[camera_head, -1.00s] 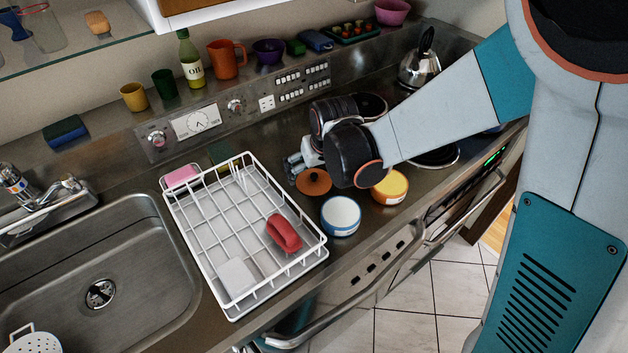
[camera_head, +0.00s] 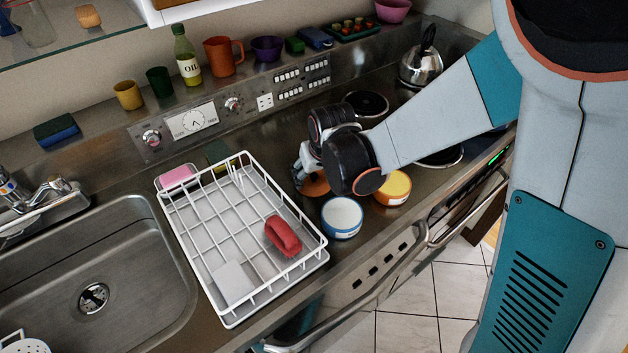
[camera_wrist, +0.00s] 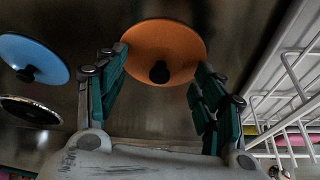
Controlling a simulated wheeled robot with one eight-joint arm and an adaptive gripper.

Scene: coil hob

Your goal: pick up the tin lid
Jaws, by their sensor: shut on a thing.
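The tin lid is an orange disc (camera_wrist: 160,40) with a black knob. In the wrist view it sits between the two fingers of my gripper (camera_wrist: 160,62), which are shut on its opposite edges. In the head view my gripper (camera_head: 309,176) is over the lid, and only part of the orange lid (camera_head: 316,188) shows below it. I cannot tell whether the lid is clear of the counter. An open white and blue tin (camera_head: 342,217) and an orange-yellow tin (camera_head: 393,188) stand in front of it, to the right.
A white dish rack (camera_head: 205,225) with a red item (camera_head: 283,236) stands left of the lid, close to my gripper. A blue lid (camera_wrist: 33,56) lies left in the wrist view. A kettle (camera_head: 421,66) stands at the back right. The sink (camera_head: 95,265) is at the left.

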